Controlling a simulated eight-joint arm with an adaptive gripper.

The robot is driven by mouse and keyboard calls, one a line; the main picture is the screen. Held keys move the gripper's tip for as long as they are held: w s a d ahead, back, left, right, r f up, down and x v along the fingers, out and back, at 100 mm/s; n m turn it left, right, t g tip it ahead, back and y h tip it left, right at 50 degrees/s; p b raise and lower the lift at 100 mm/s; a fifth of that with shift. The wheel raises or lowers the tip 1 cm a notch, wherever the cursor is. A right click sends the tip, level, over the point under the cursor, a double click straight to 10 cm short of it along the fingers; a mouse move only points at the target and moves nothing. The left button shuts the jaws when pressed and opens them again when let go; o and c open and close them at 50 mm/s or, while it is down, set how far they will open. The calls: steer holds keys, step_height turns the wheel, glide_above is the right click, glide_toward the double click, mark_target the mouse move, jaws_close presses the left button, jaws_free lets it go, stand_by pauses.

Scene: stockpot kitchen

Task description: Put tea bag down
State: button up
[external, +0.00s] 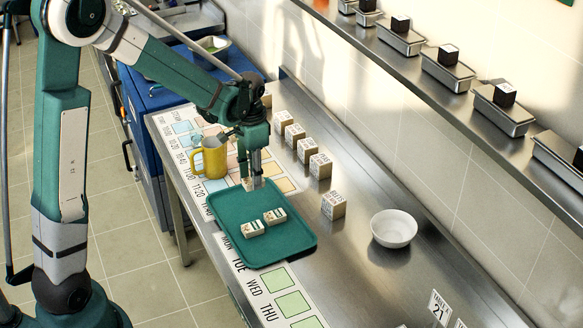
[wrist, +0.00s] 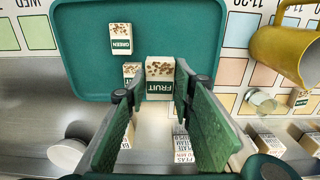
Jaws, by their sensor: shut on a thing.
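My gripper (external: 257,184) points down over the far end of the green tray (external: 232,257). In the wrist view my gripper (wrist: 159,88) is shut on a tea bag packet (wrist: 160,88) with a green label reading FRUIT. The held packet overlaps the tray (wrist: 85,45); whether it touches the tray cannot be told. Two other packets lie on the tray in the external view, one nearer (external: 253,230) and one beside it (external: 275,216). The wrist view shows one labelled GREEN (wrist: 120,38) and another (wrist: 131,71) close beside the held packet, its lower part hidden.
A yellow pitcher (external: 210,160) stands beyond the tray on the printed mat. Several labelled boxes (external: 320,166) line the counter to the right, with a white bowl (external: 394,228) farther right. Part of the tray around the packets is bare.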

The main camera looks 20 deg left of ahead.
steer(key=shift+s+a, duration=0.6)
steer(key=shift+a, duration=0.1)
steer(key=shift+f, duration=0.2)
glide_above(249, 213)
steer(key=shift+d+f+b, duration=0.1)
steer(key=shift+f+b, duration=0.2)
steer(key=shift+f, duration=2.5)
steer(key=shift+f, duration=2.05)
steer(key=shift+f+b, duration=0.2)
steer(key=shift+b, duration=0.2)
steer(key=o, duration=0.7)
steer(key=shift+r, duration=0.25)
